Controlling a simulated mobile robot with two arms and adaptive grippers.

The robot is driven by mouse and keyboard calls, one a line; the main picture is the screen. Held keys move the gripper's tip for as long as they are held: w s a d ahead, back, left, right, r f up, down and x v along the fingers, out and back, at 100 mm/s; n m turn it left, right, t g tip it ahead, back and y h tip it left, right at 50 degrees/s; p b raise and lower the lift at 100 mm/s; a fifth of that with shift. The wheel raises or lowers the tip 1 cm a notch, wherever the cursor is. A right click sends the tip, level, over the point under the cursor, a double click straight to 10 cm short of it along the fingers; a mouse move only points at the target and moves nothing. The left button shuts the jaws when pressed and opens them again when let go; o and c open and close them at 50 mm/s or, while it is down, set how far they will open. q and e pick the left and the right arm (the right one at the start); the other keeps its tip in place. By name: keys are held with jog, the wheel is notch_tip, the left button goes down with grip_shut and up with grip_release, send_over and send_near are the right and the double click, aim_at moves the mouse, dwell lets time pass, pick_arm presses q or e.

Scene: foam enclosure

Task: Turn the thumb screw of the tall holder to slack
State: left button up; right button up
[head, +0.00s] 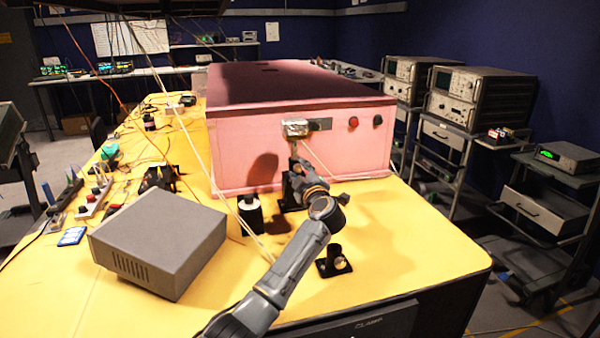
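A tall black holder (289,190) stands on the yellow table in front of the pink box. A thin post rises from it to a silvery mount (295,128) by the box's front face. My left arm comes up from the bottom of the head view. My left gripper (297,168) is at the upper part of the holder, in front of it or against it; I cannot tell if they touch. The gripper and wrist cover part of the holder, and I cannot make out its thumb screw. The finger opening is too small to judge. My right gripper is not in view.
The pink foam box (240,150) fills the table's middle. A short black holder (334,262) stands to the right of my forearm, and a dark cylinder (250,214) to the left. A grey instrument box (160,240) is at left. The table's right front is clear.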

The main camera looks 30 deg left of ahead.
pick_arm(q)
grip_shut()
